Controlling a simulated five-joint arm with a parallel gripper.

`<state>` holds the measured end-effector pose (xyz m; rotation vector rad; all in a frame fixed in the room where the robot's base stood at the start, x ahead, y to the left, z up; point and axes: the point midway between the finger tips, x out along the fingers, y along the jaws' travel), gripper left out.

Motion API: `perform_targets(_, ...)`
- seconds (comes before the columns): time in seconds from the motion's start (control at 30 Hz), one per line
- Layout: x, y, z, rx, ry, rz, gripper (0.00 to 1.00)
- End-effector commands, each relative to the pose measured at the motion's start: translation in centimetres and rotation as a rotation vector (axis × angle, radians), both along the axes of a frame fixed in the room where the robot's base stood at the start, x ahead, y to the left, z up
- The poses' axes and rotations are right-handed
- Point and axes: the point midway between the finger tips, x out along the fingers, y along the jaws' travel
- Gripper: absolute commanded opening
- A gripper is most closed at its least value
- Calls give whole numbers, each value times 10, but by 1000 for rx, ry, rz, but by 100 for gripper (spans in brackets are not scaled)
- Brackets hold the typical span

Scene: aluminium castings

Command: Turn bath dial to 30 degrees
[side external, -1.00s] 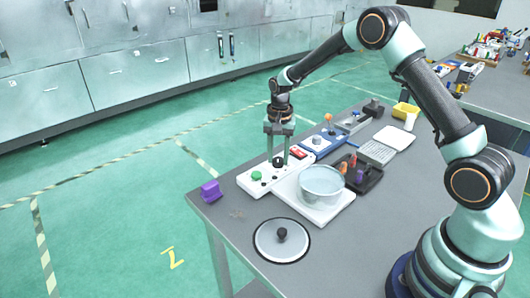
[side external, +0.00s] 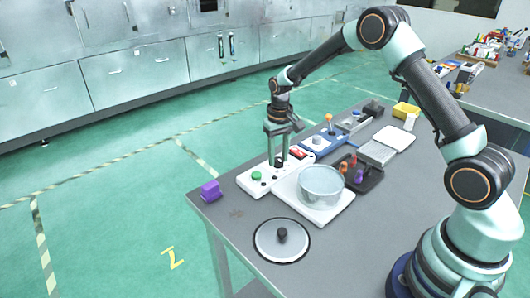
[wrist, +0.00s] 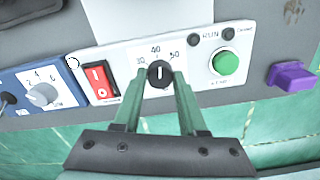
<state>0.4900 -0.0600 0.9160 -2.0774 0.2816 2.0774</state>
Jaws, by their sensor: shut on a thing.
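The bath dial (wrist: 159,73) is a black round knob with a white pointer line on a white control panel (wrist: 130,58). Its printed marks read 30, 40 and 50, with 40 at the top in the wrist view. The pointer line stands nearly upright, close to the 40 mark. My gripper (wrist: 161,76) has one finger on each side of the dial and is shut on it. In the side view my gripper (side external: 278,160) points straight down at the panel, and its fingers partly hide the dial.
The panel also carries a red rocker switch (wrist: 100,82) and a green button (wrist: 225,62). A blue box with a grey knob (wrist: 42,94) sits left of it.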

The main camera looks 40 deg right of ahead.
Motion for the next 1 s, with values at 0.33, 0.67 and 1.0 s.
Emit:
perform_targets(0.33, 0, 0, 1, 0, 0, 331, 0)
perform_targets(0.67, 0, 0, 1, 0, 1, 642, 0)
perform_targets(1.0, 0, 0, 2, 0, 0, 908, 0)
